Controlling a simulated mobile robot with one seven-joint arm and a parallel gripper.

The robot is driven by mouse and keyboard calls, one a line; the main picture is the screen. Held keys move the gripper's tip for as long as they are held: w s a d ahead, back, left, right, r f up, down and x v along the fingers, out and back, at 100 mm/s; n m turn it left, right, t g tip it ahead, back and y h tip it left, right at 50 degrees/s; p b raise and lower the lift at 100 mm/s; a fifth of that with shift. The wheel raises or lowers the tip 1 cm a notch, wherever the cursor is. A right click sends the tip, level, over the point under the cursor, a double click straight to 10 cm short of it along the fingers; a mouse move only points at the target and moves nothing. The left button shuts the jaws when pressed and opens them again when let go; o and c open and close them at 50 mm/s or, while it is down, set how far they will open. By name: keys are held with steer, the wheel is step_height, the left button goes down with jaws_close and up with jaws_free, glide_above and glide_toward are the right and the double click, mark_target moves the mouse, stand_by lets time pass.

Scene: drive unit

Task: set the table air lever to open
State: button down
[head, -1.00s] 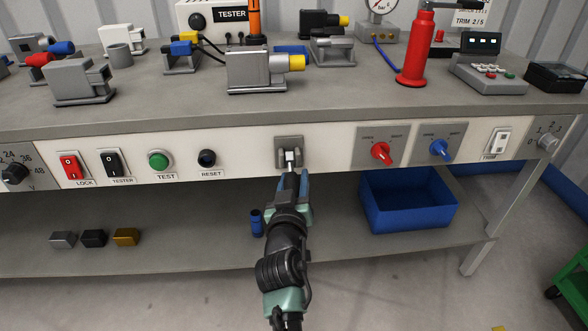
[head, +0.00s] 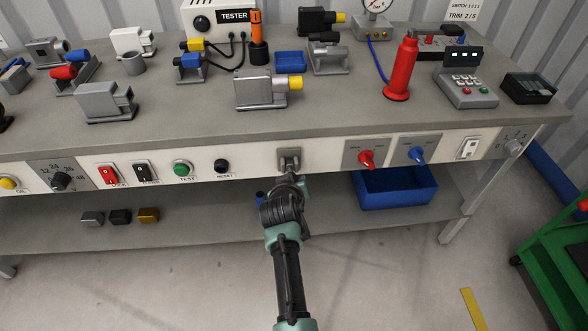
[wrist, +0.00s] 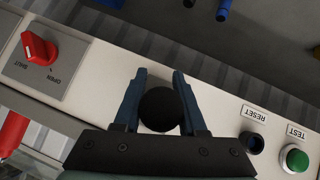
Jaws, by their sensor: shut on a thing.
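The lever's grey bracket (head: 289,159) is on the front panel of the bench, in the middle of the head view. In the wrist view a round black knob (wrist: 160,110), which looks like the lever's end, sits between the two blue fingers of my gripper (wrist: 160,76). The gripper is shut on this knob. In the head view my wrist hides the lever and most of the fingers, so the lever's angle cannot be told there. No label for this lever is readable.
Right of the bracket are a red knob (head: 366,159) and a blue knob (head: 416,155). The red knob's plate reads open and shut in the wrist view (wrist: 40,47). Left are the reset button (head: 222,165) and green test button (head: 181,168). A blue bin (head: 395,192) stands below.

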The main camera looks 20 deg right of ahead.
steer(key=g+p, duration=0.1)
steer(key=r+g+p, duration=0.1)
steer(key=shift+s+r+g+y, duration=0.2)
steer(key=shift+g+y, duration=0.1)
steer(key=shift+y, duration=0.1)
steer(key=shift+r+g+y, duration=0.3)
steer(key=shift+g+y, duration=0.1)
steer(key=shift+g, duration=0.7)
steer(key=shift+r+n+g+b, duration=0.15)
steer(key=shift+n+g+b, duration=0.15)
steer(key=shift+g+b, duration=0.15)
steer(key=shift+r, duration=0.15)
steer(key=shift+c, duration=2.3)
jaws_free()
steer(key=shift+r, duration=0.1)
steer(key=p+v, duration=0.4)
steer(key=v, duration=0.8)
steer(key=shift+r, duration=0.45)
